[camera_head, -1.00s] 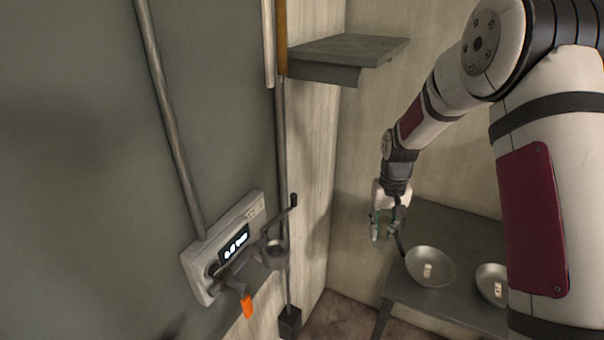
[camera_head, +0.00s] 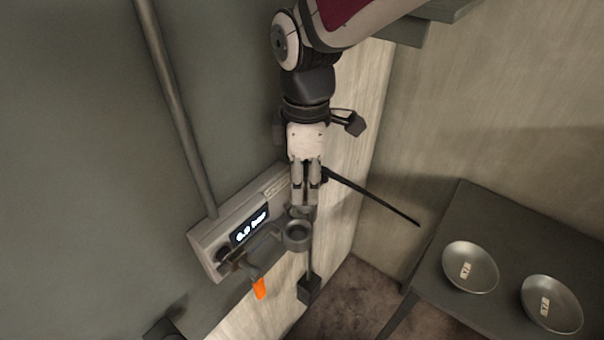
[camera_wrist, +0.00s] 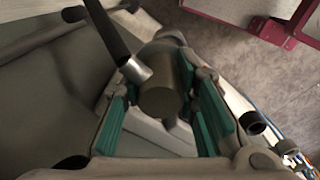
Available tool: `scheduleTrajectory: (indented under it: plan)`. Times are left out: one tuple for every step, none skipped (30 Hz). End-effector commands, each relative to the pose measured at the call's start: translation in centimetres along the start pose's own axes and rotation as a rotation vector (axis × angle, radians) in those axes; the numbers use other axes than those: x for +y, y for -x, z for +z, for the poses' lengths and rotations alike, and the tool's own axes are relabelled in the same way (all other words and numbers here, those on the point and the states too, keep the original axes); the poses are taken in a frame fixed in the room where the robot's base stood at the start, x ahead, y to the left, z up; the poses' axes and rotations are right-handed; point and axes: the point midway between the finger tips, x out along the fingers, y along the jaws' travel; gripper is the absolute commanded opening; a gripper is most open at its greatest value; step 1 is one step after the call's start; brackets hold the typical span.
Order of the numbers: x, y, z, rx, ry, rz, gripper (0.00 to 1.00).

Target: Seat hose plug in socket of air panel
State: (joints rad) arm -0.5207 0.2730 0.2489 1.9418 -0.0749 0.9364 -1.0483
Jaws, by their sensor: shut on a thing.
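The air panel (camera_head: 207,240) is a pale box on the wall at the left in the head view, with a lit display (camera_head: 249,229) and an orange-tipped handle (camera_head: 259,288).
A grey table (camera_head: 436,268) at the right bears two metal bowls, a nearer one (camera_head: 552,306) and another (camera_head: 470,270). A pipe (camera_head: 175,105) runs up the wall above the panel. A dark shelf (camera_head: 440,10) sits at the top right. Floor shows between wall and table.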

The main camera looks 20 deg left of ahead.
Motion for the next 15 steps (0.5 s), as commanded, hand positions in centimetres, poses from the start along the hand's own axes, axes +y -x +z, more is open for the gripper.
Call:
scheduleTrajectory:
  plan:
    - [-0.6,0.4,-0.6,-0.002,0.045,0.003,0.0]
    - [-0.8,0.5,-0.8,-0.003,0.068,0.003,0.0]
    - [-1.1,0.6,-1.1,-0.005,0.089,0.003,0.0]
    - [-1.3,0.6,-1.2,-0.005,0.1,0.002,0.0]
    - [-1.4,0.6,-1.3,-0.006,0.109,0.002,0.0]
    - [-1.4,0.5,-1.3,-0.006,0.114,0.002,0.0]
    - [-1.4,0.4,-1.3,-0.006,0.116,0.002,0.0]
    - [-1.4,0.3,-1.3,-0.006,0.116,0.002,0.0]
    - [-1.4,0.1,-1.3,-0.006,0.115,0.002,0.0]
    - [-1.4,-0.1,-1.3,-0.006,0.115,0.002,0.0]
    - [-1.4,-0.3,-1.3,-0.006,0.114,0.002,0.0]
    - [-1.3,-0.6,-1.3,-0.006,0.114,0.001,0.0]
    - [-1.3,-0.8,-1.3,-0.006,0.114,0.001,0.0]
    - [-1.3,-1.0,-1.3,-0.006,0.113,0.001,0.0]
    - [-1.3,-1.3,-1.3,-0.006,0.113,0.001,0.0]
